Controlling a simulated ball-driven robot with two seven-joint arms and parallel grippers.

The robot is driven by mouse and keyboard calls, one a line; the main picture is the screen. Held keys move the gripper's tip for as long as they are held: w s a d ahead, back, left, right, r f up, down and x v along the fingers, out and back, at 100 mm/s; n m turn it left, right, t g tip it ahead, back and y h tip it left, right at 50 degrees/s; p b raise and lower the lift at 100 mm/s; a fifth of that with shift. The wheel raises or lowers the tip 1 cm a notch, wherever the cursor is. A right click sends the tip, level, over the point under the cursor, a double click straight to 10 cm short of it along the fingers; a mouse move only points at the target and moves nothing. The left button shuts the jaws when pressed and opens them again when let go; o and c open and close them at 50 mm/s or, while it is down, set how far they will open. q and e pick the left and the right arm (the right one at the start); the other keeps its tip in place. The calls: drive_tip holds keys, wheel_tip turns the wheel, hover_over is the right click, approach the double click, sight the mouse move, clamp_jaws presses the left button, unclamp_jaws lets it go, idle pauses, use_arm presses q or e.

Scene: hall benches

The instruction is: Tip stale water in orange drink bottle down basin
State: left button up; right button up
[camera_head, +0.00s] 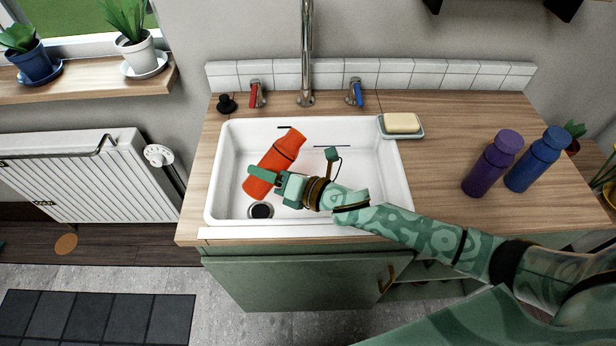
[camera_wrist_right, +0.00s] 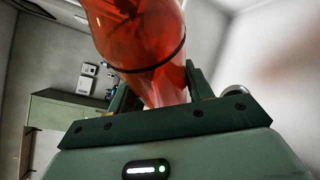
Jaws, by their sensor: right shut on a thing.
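In the right wrist view the bottle (camera_wrist_right: 140,35) rises between the fingers, see-through orange with a dark ring. I cannot tell how much water is in it or whether any is flowing. The dark drain (camera_head: 260,211) lies just below the bottle's lower end in the picture. My left gripper is out of view.
A tall tap (camera_head: 306,60) stands behind the basin, between a red handle (camera_head: 256,93) and a blue handle (camera_head: 355,92). Soap (camera_head: 402,122) sits at the basin's right corner. Purple (camera_head: 492,163) and blue (camera_head: 537,158) bottles stand on the right counter. A black plug (camera_head: 227,104) sits at back left.

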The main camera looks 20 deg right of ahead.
drive_tip(key=shift+w+d+f+n+h+p, duration=0.15)
drive_tip(key=shift+w+d+n+h+p, duration=0.1)
drive_tip(key=shift+d+n+h+p, duration=0.55)
drive_tip(key=shift+d+f+n+g+p, duration=0.1)
drive_tip(key=shift+f+n+g+p, duration=0.2)
drive_tip(key=shift+n, duration=0.1)
drive_tip(key=d+n+p, duration=0.1)
drive_tip(key=w+d+n+h+p, duration=0.1)
drive_tip(key=shift+p, duration=0.35)
drive_tip(key=shift+d+f+n, duration=0.2)
drive_tip(key=shift+f+n, duration=0.05)
drive_tip(key=shift+n, duration=0.05)
drive_tip(key=d+n+h+p, duration=0.1)
drive_tip(key=w+d+n+h+p, duration=0.1)
drive_tip(key=d+p, duration=0.1)
drive_tip(key=shift+f, duration=0.1)
